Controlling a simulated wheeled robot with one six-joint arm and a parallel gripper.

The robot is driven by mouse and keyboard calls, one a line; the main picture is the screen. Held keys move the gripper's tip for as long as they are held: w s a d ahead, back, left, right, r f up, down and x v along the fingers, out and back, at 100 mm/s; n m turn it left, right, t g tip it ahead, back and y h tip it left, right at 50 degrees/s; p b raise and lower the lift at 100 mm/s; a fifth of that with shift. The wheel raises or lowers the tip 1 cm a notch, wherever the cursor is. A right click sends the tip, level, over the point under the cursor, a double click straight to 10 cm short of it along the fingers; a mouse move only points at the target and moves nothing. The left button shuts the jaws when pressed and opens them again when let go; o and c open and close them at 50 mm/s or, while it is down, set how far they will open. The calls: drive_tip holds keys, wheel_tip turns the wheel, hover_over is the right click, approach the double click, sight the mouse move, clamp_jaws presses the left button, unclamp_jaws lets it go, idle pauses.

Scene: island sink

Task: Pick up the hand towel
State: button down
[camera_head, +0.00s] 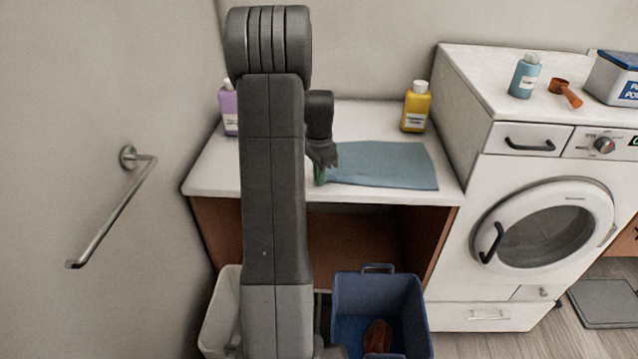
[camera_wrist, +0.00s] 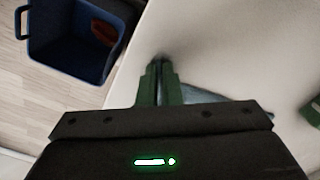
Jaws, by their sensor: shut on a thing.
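The hand towel (camera_head: 390,165) is a flat blue-grey cloth on the white counter, in the middle of the head view. Its left end is at my gripper (camera_head: 321,176), which points down at the counter from above. In the wrist view my gripper (camera_wrist: 162,66) has its green fingers close together, and a strip of the towel (camera_wrist: 200,95) shows beside and behind them. The fingers are shut on the towel's edge; the pinched part itself is mostly hidden. Most of the towel lies flat on the counter.
A yellow bottle (camera_head: 416,107) stands behind the towel, and a purple bottle (camera_head: 229,110) stands at the counter's left. A blue bin (camera_head: 345,300) and a pale bin (camera_head: 222,315) stand below. A washing machine (camera_head: 470,150) is at right. A rail (camera_head: 115,220) is on the left wall.

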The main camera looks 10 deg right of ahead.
wheel_tip(320, 180, up, 12)
drive_tip(key=p, duration=0.8)
wheel_tip(320, 180, up, 36)
drive_tip(key=p, duration=0.4)
